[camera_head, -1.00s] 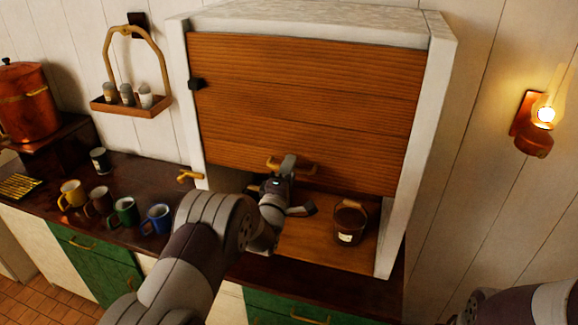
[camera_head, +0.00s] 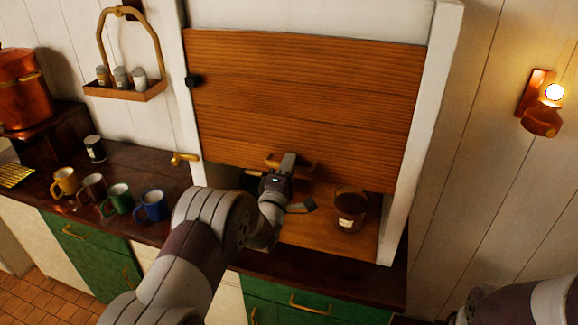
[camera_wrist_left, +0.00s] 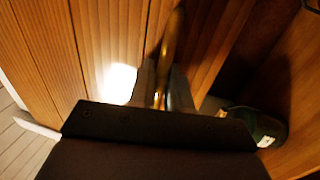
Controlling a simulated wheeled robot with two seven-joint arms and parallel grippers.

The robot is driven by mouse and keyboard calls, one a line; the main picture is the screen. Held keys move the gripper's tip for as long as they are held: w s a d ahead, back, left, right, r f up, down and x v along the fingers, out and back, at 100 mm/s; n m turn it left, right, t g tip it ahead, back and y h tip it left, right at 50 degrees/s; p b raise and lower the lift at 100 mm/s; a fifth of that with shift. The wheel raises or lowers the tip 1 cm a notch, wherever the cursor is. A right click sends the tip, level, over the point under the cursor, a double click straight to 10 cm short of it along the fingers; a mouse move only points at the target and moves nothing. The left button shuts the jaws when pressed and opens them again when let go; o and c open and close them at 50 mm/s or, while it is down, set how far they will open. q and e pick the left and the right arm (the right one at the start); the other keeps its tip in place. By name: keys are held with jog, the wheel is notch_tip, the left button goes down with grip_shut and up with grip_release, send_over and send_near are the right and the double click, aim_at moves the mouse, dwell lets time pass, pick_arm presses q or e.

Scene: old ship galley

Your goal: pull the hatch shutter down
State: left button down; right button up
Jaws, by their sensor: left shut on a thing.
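The hatch shutter (camera_head: 300,105) is a panel of orange-brown wooden slats in a white frame (camera_head: 413,140). It is partly down, with an open gap between its bottom edge and the counter. A brass handle (camera_head: 308,166) sits low on the shutter. My left gripper (camera_head: 287,166) is shut on this handle. In the left wrist view the handle (camera_wrist_left: 173,40) runs between the fingers (camera_wrist_left: 162,88), with the slats behind. My right gripper is out of view; only part of my right arm shows at the bottom right.
A brass catch (camera_head: 185,158) is on the left. Several mugs (camera_head: 119,198) stand on the left counter. A lit lamp (camera_head: 545,108) hangs on the right wall.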

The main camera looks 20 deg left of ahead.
pick_arm(q)
notch_tip(320, 180, down, 22)
jog(key=b, duration=1.9)
jog(key=shift+f, duration=0.25)
jog(key=c, duration=1.3)
grip_release()
jog(key=shift+a, duration=0.1)
jog(key=shift+s+r, duration=0.15)
jog(key=s, duration=0.4)
jog(key=s+f+b, duration=0.1)
jog(key=s, duration=0.3)
jog(key=s+f, duration=0.1)
jog(key=s, duration=0.3)
jog(key=shift+s+a+f, duration=0.25)
